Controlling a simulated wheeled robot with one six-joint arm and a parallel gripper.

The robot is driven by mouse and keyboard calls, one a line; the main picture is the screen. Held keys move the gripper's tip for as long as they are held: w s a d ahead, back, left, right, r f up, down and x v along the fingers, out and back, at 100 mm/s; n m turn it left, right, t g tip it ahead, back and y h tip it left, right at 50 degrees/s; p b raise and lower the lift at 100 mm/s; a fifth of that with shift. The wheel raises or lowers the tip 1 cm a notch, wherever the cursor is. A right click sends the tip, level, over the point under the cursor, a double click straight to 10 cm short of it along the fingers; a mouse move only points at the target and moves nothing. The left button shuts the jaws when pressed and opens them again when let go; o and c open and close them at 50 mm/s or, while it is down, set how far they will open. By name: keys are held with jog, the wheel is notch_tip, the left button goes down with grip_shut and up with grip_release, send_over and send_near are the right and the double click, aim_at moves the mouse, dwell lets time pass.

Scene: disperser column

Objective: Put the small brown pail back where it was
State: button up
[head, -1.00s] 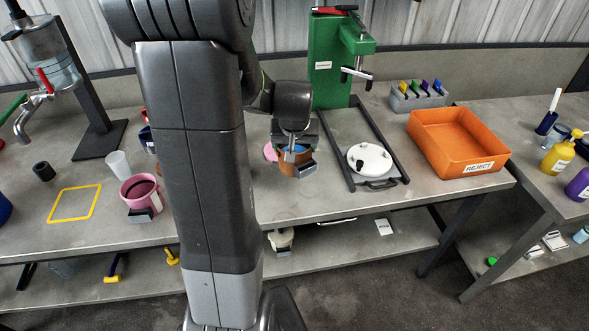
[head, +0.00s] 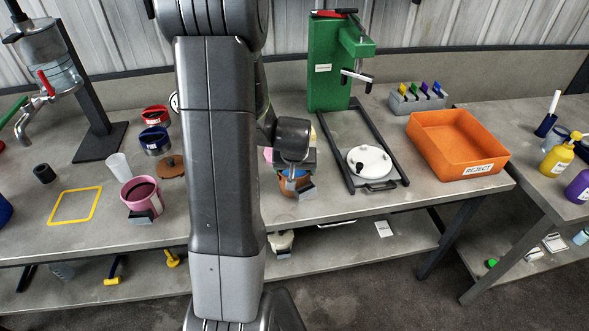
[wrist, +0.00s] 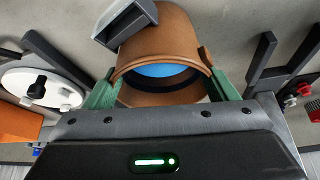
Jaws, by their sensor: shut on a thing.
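The small brown pail (head: 291,187) is in my gripper (head: 294,170), left of the dark rails near the bench's front. In the wrist view the pail (wrist: 165,48) sits between the two green fingers of my gripper (wrist: 160,92), which press on its sides near the rim. Blue shows inside its mouth, and a grey block sticks out from its wall. I cannot tell whether its base touches the bench (head: 230,205). A flat brown disc (head: 171,166) lies on the bench left of my arm.
A pink pail (head: 140,193), a white cup (head: 118,166), red (head: 155,116) and blue (head: 155,141) pots and an empty yellow outline (head: 75,205) are at left. A white lid (head: 369,161) lies between the rails. The green press (head: 328,75) and orange reject bin (head: 457,145) are right.

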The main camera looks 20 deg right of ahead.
jog(key=shift+f, duration=0.2)
jog(key=o, duration=1.7)
jog(key=shift+r, duration=0.45)
jog(key=v, duration=1.1)
jog(key=shift+s+r, duration=0.2)
jog(key=shift+r, duration=0.1)
jog(key=shift+a, duration=0.1)
